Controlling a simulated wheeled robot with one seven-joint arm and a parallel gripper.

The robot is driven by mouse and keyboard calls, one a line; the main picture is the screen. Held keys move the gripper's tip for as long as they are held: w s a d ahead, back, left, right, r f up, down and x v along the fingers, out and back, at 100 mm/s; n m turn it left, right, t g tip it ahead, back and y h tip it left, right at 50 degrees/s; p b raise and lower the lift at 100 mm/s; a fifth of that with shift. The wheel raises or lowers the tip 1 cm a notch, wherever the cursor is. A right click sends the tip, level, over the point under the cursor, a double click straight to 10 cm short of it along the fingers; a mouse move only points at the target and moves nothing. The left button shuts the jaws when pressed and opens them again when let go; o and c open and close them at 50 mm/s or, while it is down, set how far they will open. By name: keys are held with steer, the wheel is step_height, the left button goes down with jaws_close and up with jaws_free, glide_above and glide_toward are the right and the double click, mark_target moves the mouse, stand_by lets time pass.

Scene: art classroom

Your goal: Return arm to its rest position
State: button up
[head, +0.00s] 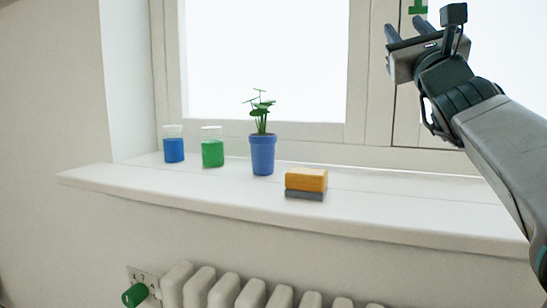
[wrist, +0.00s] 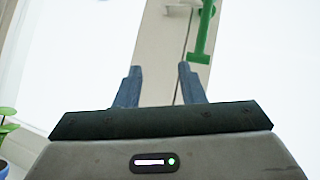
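My gripper (head: 408,32) is raised at the upper right of the head view, above the windowsill and in front of the window frame. In the wrist view its two blue-grey fingers (wrist: 160,88) stand apart with nothing between them, so it is open and empty. My arm reaches up to it from the right edge of the head view.
On the white windowsill (head: 390,219) stand a jar of blue liquid (head: 174,149), a jar of green liquid (head: 212,152), a blue potted plant (head: 262,155) and a yellow-grey sponge (head: 306,181). A green window handle (wrist: 202,35) is close beyond my fingers. A radiator (head: 225,291) is below.

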steer(key=w+a+f+n+g+y+p, duration=0.25)
steer(key=a+n+g+y+p, duration=0.45)
steer(key=a+n+p, duration=0.5)
steer(key=s+a+f+n+g+p, duration=0.3)
steer(key=s+f+n+g+p, duration=0.1)
steer(key=f+n+g+p, duration=0.3)
steer(key=s+d+f+n+g+h+p, duration=0.3)
steer(key=s+f+n+g+h+p, duration=0.1)
steer(key=s+p, duration=0.4)
steer(key=s+d+f+n+g+h+p, duration=0.3)
steer(key=s+f+n+g+h+p, duration=0.1)
steer(key=s+f+n+p, duration=0.3)
steer(key=shift+s+n+g+p, duration=0.5)
steer(key=shift+s+n+p, duration=0.1)
steer(key=shift+s+p, duration=0.4)
steer(key=shift+d, duration=0.2)
